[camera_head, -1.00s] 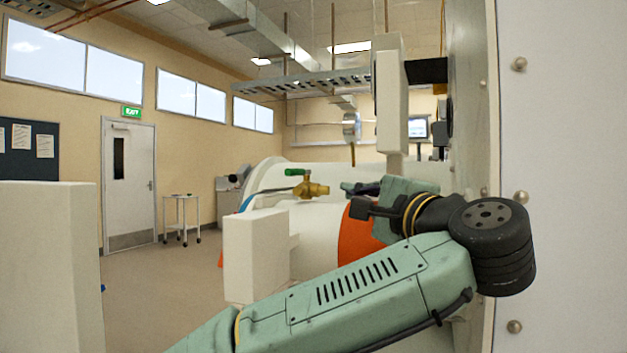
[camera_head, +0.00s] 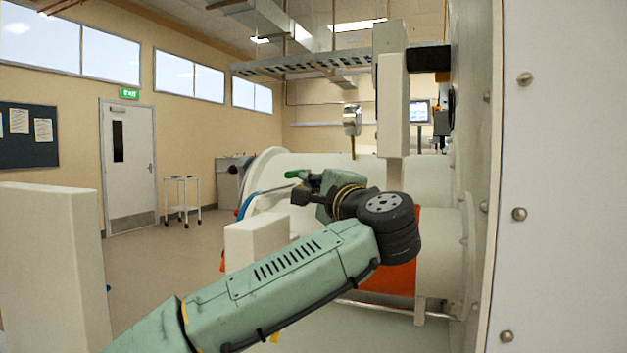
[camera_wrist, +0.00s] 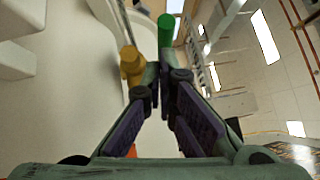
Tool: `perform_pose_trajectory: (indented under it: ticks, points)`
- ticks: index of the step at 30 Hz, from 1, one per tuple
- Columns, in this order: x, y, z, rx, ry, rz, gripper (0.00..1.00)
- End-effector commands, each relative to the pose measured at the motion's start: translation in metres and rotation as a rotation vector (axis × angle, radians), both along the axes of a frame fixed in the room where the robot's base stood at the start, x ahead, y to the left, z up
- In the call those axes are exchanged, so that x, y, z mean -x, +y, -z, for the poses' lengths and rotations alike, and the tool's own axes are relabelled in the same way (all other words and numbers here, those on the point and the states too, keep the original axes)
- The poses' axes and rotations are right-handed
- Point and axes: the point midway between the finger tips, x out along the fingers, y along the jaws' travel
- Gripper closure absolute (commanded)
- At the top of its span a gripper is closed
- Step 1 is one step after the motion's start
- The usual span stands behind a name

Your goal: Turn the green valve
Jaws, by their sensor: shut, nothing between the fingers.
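The green valve handle (camera_head: 296,174) shows in the head view at the middle, pointing left just above my gripper (camera_head: 300,194). My gripper and wrist hide the valve's brass body there. In the wrist view the green handle (camera_wrist: 165,30) stands beyond the fingertips, and the brass body (camera_wrist: 131,64) is just left of them. My gripper's fingers (camera_wrist: 163,82) come together at their tips, shut with nothing between them. The tips are very close to the handle's near end; I cannot tell whether they touch it.
A white block (camera_head: 256,240) stands below and left of my gripper. A white upright post (camera_head: 393,105) is behind and right of it. The large riveted panel (camera_head: 565,180) fills the right side. Open floor (camera_head: 165,265) lies at left, with a small trolley (camera_head: 182,196) farther back.

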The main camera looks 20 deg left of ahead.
Motion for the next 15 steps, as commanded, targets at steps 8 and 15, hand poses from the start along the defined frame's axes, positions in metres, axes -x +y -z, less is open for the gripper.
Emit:
perform_pose_trajectory:
  ticks: [8, 15]
  points:
    - [0.001, 0.003, 0.003, 0.006, 0.004, 0.034, 1.0]
    - [0.008, 0.02, 0.004, 0.007, -0.003, 0.143, 1.0]
